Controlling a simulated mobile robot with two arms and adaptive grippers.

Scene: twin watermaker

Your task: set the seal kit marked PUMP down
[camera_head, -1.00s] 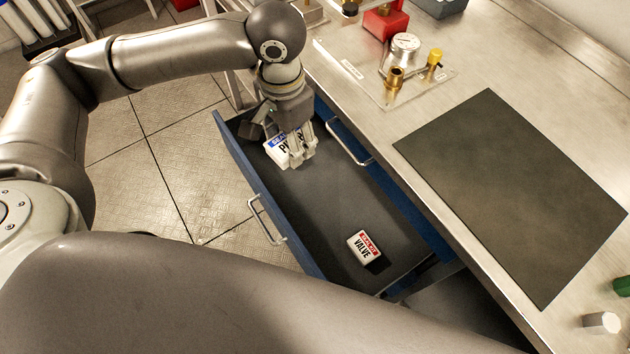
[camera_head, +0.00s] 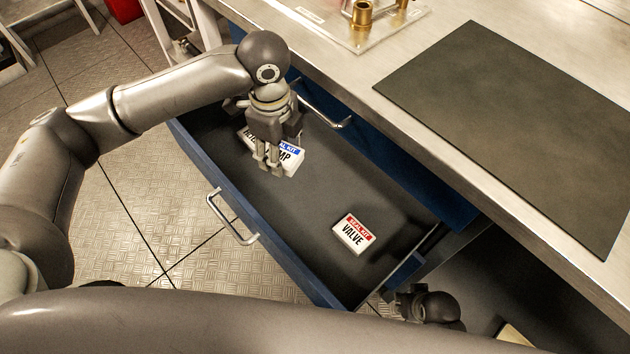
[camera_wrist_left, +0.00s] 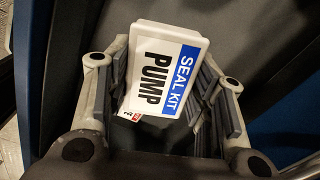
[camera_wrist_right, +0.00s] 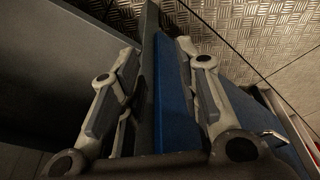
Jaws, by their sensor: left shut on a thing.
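The seal kit marked PUMP (camera_head: 290,156) is a white box with a blue band, in the open drawer's far part. My left gripper (camera_head: 268,165) is shut on it; in the left wrist view the kit (camera_wrist_left: 160,75) sits between the fingers with its label facing the camera. Whether it touches the drawer floor cannot be told. My right gripper (camera_wrist_right: 155,75) is open, its fingers on either side of an upright blue panel edge.
The drawer (camera_head: 300,205) has a dark floor. A red-banded seal kit marked VALVE (camera_head: 353,234) lies at its near end. Bare floor lies between the two kits. The bench with a dark mat (camera_head: 500,110) is at the right.

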